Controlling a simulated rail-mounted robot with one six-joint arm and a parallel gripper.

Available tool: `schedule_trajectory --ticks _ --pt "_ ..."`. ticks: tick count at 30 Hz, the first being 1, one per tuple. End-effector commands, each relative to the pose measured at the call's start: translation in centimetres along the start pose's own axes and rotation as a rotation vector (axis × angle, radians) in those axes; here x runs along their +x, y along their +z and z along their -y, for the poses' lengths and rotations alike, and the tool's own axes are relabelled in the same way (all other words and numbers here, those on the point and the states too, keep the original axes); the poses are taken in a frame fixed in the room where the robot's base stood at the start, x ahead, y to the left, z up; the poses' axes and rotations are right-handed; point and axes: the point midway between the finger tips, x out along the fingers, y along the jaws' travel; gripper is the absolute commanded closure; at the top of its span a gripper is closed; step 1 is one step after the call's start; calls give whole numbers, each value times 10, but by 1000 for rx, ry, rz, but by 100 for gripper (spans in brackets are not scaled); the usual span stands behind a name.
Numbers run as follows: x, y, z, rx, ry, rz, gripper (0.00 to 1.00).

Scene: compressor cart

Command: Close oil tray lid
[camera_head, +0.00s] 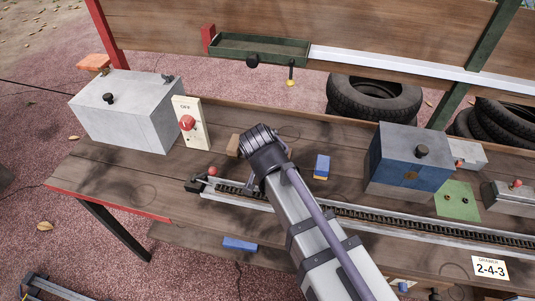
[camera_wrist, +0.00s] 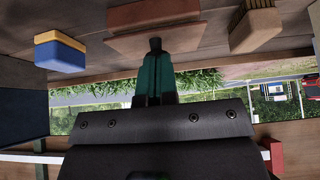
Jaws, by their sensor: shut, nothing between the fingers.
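No part is clearly labelled as the oil tray or its lid. A long, shallow dark green tray (camera_head: 262,47) at the back of the bench looks open at the top, with a black knob (camera_head: 252,61) at its front. Whether this is the oil tray I cannot tell. My gripper's dark green fingers (camera_wrist: 156,72) are shut and empty in the wrist view. In the head view my wrist hides the fingers, over the middle of the bench.
A grey box (camera_head: 125,112) and a red-button OFF panel (camera_head: 191,125) stand left. A blue-yellow block (camera_head: 322,166) lies right of my wrist. A blue-grey box (camera_head: 408,160) stands further right. A toothed rail (camera_head: 400,226) runs along the front. Tyres (camera_head: 372,97) lie behind.

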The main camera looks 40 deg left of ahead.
Motion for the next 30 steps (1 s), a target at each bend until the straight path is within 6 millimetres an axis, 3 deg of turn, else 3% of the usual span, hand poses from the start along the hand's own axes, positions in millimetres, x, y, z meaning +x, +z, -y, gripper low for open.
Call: schedule_trajectory --ticks 10,17,30 --pt "-7 -5 0 1 0 0 100" --pt "-40 -31 -4 7 4 0 100" --pt "-183 -26 -5 5 3 1 100"
